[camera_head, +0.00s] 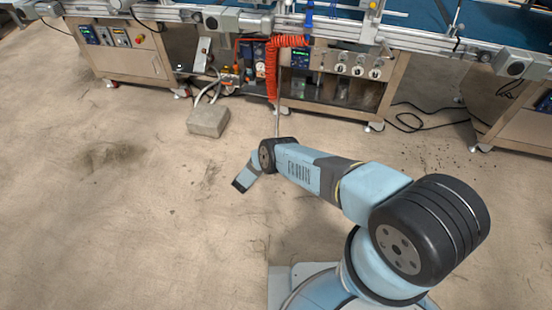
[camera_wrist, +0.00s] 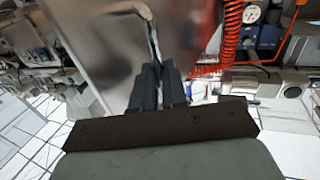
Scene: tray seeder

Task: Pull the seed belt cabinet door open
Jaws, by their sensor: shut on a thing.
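In the wrist view my gripper (camera_wrist: 157,75) is shut on a thin metal handle bar (camera_wrist: 152,32). The bar runs between the two dark fingers and bends at its top end. Behind it is a shiny metal panel (camera_wrist: 100,35), apparently the cabinet door, with a pale slanting edge on its left. How far the door stands from its frame cannot be told. In the head view the cabinet (camera_head: 393,80) stands at the back centre. My arm reaches toward it, and my gripper cannot be made out there.
A red coiled hose (camera_head: 271,75) hangs by the cabinet and shows right of the handle in the wrist view (camera_wrist: 230,35). A grey block (camera_head: 208,121) with cables lies on the floor to the left. A black cable (camera_head: 410,122) lies to the right. The floor at left is open.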

